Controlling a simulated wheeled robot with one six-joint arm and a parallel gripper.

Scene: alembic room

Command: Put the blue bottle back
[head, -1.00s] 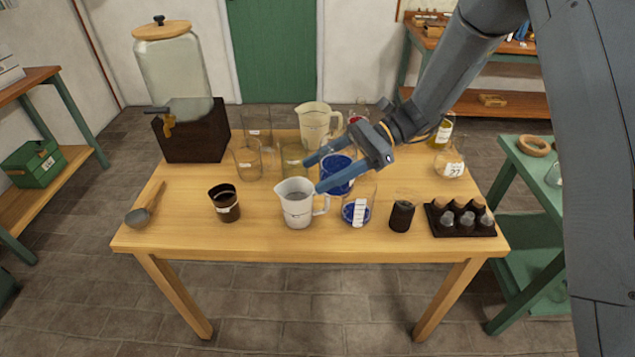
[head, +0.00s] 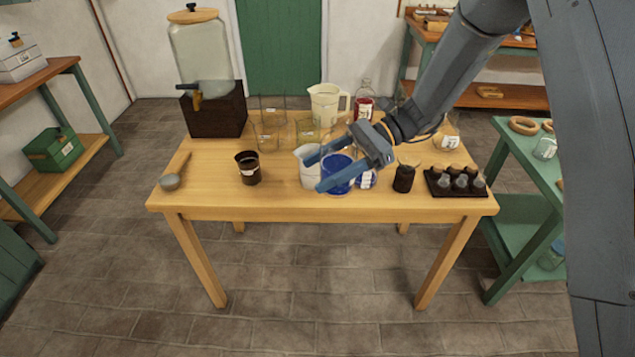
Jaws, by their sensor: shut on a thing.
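My gripper (head: 326,171) is shut on the blue bottle (head: 338,173), a round vessel with deep blue contents. The fingers reach around it from the right. I hold it in front of a white pitcher (head: 305,178), which it partly hides, near the table's front side. Its gap above the tabletop is hard to judge. A glass beaker with blue at its base and a white label (head: 367,180) shows just right of my gripper, partly covered by it.
The wooden table (head: 210,190) also holds a dark brown beaker (head: 248,168), a dark jar (head: 404,179), a rack of small bottles (head: 456,183), a dispenser (head: 203,55) and several clear glasses. A green shelf (head: 525,215) stands right. Floor in front is clear.

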